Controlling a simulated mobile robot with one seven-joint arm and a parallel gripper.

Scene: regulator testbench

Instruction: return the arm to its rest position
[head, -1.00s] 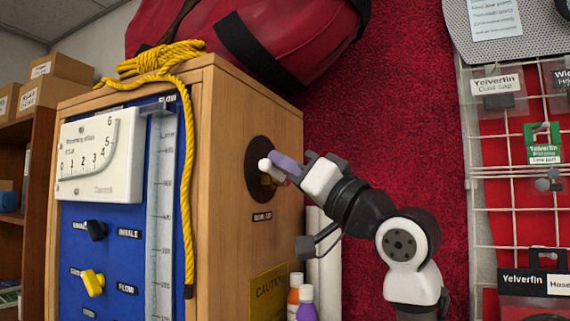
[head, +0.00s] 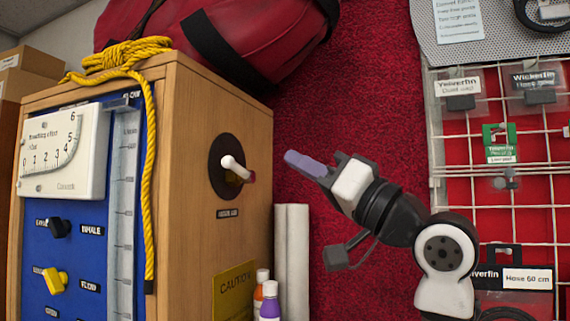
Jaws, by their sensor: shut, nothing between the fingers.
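My gripper (head: 303,163) is in the middle of the head view, in front of the red carpet-like wall. Its purple-grey fingers are shut and empty, pointing left. It is apart from the wooden test bench (head: 205,150), to the right of its side face. On that face is a dark round plate (head: 221,182) with a white-tipped fitting (head: 232,165) sticking out. A gap separates the fitting from my fingertips. My arm comes up from the lower right.
A hanging rack with a wire grid (head: 500,210) and packaged parts is on the right, behind my arm. Orange and purple bottles (head: 269,303) and white tubes (head: 292,255) stand below my gripper.

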